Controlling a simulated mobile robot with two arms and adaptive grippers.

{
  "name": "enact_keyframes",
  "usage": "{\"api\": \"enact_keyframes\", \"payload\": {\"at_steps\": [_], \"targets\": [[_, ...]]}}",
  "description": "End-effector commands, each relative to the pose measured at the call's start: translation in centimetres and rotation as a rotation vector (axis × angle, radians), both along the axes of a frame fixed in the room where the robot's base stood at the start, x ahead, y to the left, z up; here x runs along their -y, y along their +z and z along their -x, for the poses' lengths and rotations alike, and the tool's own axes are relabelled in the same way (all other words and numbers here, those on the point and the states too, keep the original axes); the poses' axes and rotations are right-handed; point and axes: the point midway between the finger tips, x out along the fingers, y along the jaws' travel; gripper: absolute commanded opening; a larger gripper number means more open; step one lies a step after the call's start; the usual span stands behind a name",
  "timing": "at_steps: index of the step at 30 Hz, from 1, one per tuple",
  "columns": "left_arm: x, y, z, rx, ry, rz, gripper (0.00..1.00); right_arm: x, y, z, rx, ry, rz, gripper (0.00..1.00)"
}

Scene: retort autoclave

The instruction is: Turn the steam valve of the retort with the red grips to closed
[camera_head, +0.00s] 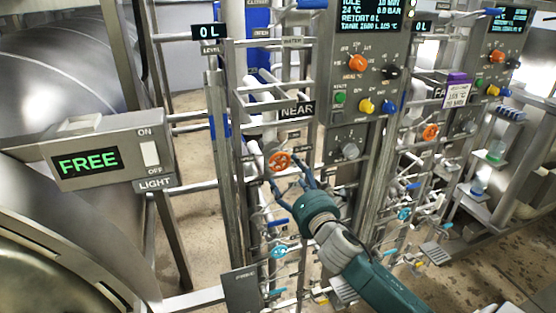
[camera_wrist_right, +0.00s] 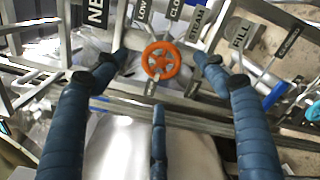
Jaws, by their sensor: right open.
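An orange-red valve handwheel (camera_head: 279,161) sits on the near pipe rack below the NEAR sign (camera_head: 297,111). In the right wrist view the handwheel (camera_wrist_right: 160,61) is face-on, with STEAM (camera_wrist_right: 196,23) and CLOSED plates beside it. My right gripper (camera_head: 292,182) is open and empty just below and in front of the wheel. In the wrist view its spread fingers lie left, right and below the wheel; I cannot tell whether any touches it. A similar orange handwheel (camera_head: 430,132) is on the farther rack. I cannot make out red grips on either retort. My left gripper is not in view.
A control panel (camera_head: 365,60) with coloured knobs stands above right of the wheel. A FREE display box (camera_head: 88,160) with a light switch is at left. Blue-handled valves (camera_head: 279,252) are lower down. Rails and pipes crowd the wheel.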

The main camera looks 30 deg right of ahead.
Motion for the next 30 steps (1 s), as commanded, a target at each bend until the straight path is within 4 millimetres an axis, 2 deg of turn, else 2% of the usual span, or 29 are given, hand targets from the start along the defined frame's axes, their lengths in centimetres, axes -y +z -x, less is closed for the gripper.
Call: {"api": "enact_keyframes", "payload": {"at_steps": [1,6,12,17,25,26,30], "targets": [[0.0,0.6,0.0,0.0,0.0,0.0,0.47,0.3,0.5,-1.1,0.003,-0.002,-0.002,0.72],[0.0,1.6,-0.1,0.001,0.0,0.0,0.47,1.1,0.4,-4.3,0.002,-0.002,-0.005,0.72],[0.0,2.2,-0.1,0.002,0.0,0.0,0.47,1.7,0.2,-7.1,0.0,-0.001,-0.005,0.72],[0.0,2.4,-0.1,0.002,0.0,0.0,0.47,1.9,0.0,-8.0,0.0,0.001,-0.004,0.72],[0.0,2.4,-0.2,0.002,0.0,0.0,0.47,1.9,0.0,-8.2,0.0,0.001,-0.004,0.72],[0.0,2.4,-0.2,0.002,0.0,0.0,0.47,1.9,0.0,-8.2,0.0,0.001,-0.004,0.68],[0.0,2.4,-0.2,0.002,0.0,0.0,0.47,1.9,0.0,-8.1,0.0,0.001,-0.004,0.4]]}}
